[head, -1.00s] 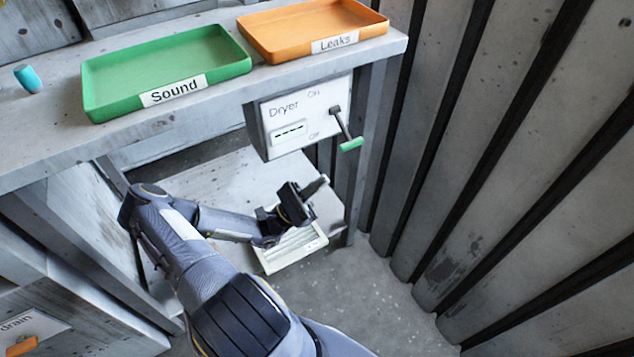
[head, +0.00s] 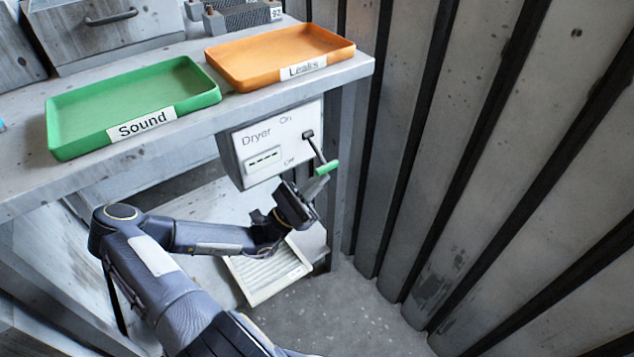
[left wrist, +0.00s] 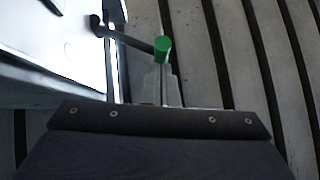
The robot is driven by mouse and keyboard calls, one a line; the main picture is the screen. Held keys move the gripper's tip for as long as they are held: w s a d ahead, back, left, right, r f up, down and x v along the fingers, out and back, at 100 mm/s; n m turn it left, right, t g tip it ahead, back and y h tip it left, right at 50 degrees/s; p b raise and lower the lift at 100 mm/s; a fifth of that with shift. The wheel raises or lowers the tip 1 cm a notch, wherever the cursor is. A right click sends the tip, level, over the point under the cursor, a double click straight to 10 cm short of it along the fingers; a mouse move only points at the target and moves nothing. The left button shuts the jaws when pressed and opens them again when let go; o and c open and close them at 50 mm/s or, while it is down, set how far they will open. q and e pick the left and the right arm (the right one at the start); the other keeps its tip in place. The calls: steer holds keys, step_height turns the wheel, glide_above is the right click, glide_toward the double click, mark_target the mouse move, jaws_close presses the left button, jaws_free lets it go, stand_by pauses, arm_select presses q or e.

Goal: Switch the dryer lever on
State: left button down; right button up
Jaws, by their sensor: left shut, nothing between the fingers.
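The dryer box (head: 270,142) is a white panel marked "Dryer", "On" and "Off", under the front edge of the bench. Its lever (head: 316,150) has a dark arm and a green handle (head: 328,168), which points down and right, towards the "Off" end. My left gripper (head: 318,186) is shut and empty, with its fingertips just below the green handle. In the left wrist view the green handle (left wrist: 162,48) is just beyond the fingertips (left wrist: 163,90); I cannot tell whether they touch. My right gripper is not in view.
A green "Sound" tray (head: 60,140) and an orange "Leaks" tray (head: 225,78) stand on the bench above. A ribbed wall (head: 480,150) rises close on the right. A slatted white item (head: 270,275) lies below my gripper.

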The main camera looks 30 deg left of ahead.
arm_select(q)
steer(key=d+r+n+t+y+p, duration=0.1)
steer(key=r+n+y+p, duration=0.4)
steer(key=n+y+p, duration=0.4)
steer(key=s+d+r+n+t+y+p, duration=0.1)
steer(key=d+r+n+y+p, duration=0.1)
steer(key=r+n+y+p, duration=0.3)
steer(key=shift+s+d+r+n+t+y+p, duration=0.15)
steer(key=shift+n+t+y+p, duration=0.15)
steer(key=shift+n+y+p, duration=2.75)
steer(key=h+p, duration=0.1)
steer(key=p, duration=0.2)
steer(key=shift+r+n+h, duration=0.15)
steer(key=shift+n+h, duration=0.1)
steer(key=shift+h, duration=0.1)
